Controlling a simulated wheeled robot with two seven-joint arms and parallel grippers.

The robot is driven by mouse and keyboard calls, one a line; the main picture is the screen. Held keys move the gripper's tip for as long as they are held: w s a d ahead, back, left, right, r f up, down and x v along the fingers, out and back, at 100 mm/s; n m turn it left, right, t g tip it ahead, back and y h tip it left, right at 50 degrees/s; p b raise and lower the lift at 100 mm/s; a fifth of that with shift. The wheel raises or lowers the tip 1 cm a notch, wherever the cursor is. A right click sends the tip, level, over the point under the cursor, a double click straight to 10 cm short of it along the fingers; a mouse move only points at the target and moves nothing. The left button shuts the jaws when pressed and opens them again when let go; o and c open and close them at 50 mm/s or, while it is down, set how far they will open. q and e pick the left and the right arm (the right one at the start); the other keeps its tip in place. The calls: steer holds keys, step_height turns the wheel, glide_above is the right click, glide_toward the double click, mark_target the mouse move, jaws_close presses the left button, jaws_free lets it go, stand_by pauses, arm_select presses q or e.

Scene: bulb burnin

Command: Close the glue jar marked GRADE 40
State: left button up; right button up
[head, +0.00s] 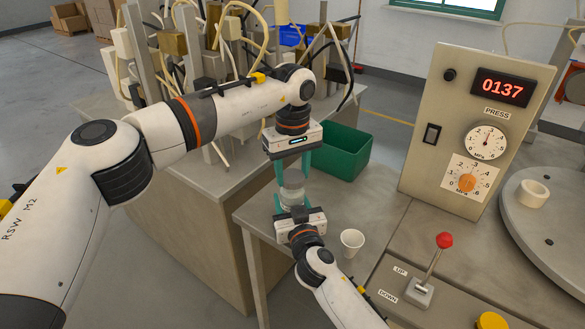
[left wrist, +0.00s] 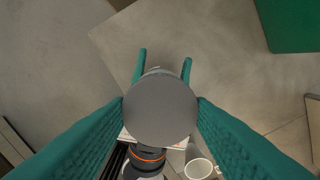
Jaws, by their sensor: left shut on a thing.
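A clear glass jar (head: 291,193) stands upright between my two grippers, near the front left of the table. No label on it is readable. My left gripper (head: 292,170) points down from above, shut on a round grey lid (left wrist: 160,110), with a teal finger at each side of it. The lid hides most of the jar in the left wrist view, so I cannot tell if it touches the jar's rim. My right gripper (left wrist: 164,68) comes in from the near side, its fingers on either side of the jar and apparently shut on it.
A white cup (head: 352,241) stands on the table just right of my right gripper. A green bin (head: 338,152) is behind. A press panel (head: 470,130) and a red-knobbed lever (head: 432,265) are to the right. Cluttered cabling and posts stand at the back left.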

arm_select(q)
steer(key=shift+f, duration=0.35)
steer(key=shift+f, duration=0.1)
steer(key=m, duration=1)
steer(key=o, duration=0.9)
steer(key=shift+o, duration=0.2)
